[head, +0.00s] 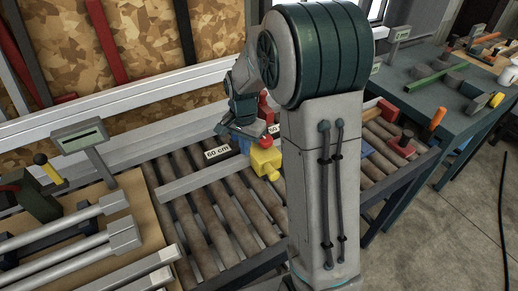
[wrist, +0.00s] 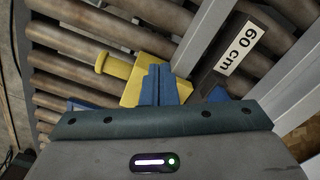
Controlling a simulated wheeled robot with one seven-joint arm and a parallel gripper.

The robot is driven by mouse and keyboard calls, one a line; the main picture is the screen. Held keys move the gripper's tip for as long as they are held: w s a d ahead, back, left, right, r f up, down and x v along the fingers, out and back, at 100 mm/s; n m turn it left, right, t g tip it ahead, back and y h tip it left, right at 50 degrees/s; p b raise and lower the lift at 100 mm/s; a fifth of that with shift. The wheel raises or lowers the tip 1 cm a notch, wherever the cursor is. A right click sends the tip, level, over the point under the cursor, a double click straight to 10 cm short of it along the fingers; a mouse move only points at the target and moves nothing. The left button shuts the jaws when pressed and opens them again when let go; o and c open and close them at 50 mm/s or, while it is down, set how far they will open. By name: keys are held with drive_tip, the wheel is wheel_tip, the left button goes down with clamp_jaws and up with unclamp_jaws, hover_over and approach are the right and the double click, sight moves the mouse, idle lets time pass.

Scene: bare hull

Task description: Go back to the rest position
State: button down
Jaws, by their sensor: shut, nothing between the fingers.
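My gripper (head: 245,147) hangs at the end of my arm, low over the roller conveyor (head: 205,222) in the head view. Its blue fingers (wrist: 159,72) are together with nothing between them. A yellow block with a knob (head: 265,160) is right beside the fingertips on the conveyor; it also shows behind them in the wrist view (wrist: 148,76). I cannot tell whether the fingers touch it. My arm column hides part of the conveyor in the head view.
A "60 cm" label (head: 217,153) marks a dark strip beside a grey metal bar (head: 203,178) across the rollers. A bench with metal profiles (head: 75,240) stands at left. A dark table with tools (head: 440,95) stands at right. Open floor (head: 440,235) lies at lower right.

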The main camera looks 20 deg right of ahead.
drive_tip(key=s+r+n+t, duration=0.1)
drive_tip(key=s+r+n, duration=0.4)
drive_tip(key=s, duration=0.5)
drive_tip(key=s+r+n+t, duration=0.2)
drive_tip(key=s+r+n, duration=0.3)
drive_tip(key=s, duration=0.6)
drive_tip(key=shift+s+a+r, duration=0.15)
drive_tip(key=shift+a, duration=0.15)
drive_tip(key=shift+a, duration=0.1)
idle(0.5)
